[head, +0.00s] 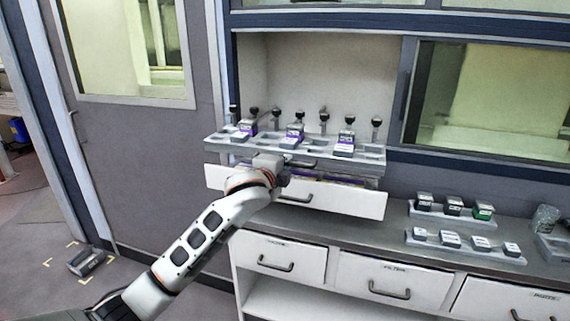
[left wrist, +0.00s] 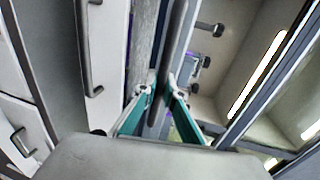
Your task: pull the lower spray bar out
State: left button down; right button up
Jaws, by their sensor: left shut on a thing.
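Two stacked pull-out units project from the open bay: a grey tray (head: 372,154) carrying several small boxes, and below it a white-fronted drawer (head: 350,201) with a dark handle. I cannot tell from labels which is the lower spray bar. My left gripper (head: 284,169) is at the grey tray's front, just above the white front. In the left wrist view its teal fingers (left wrist: 158,98) are closed about a long grey bar (left wrist: 178,35) along the tray's front. The white front (left wrist: 112,55) shows left of them. The contact point is partly hidden. My right gripper is not in view.
Several black-knobbed posts (head: 323,116) stand behind the tray. The counter (head: 400,232) below holds two small racks (head: 465,250) of boxes at right. Drawers with handles (head: 388,290) are beneath. A grey block (head: 87,262) lies on the floor at left.

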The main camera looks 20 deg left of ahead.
pick_arm(q)
jog(key=c, duration=2.4)
grip_release()
jog(key=shift+w, duration=0.1)
jog(key=s+r, duration=0.2)
jog(key=s, duration=1)
jog(key=shift+a+r, duration=0.15)
jog(key=shift+a, duration=0.1)
jog(key=s+d+f+n+g+h, duration=0.15)
jog(key=s+f+n, duration=0.3)
jog(key=f, duration=1.05)
jog(key=s+f+n+g, duration=0.25)
jog(key=s+f, duration=0.35)
jog(key=f, duration=0.8)
jog(key=s+a+f+n+g, duration=0.1)
jog(key=s+f+n, duration=0.6)
jog(key=s+f, duration=1.1)
jog(key=s, duration=0.4)
jog(key=shift+a, duration=0.25)
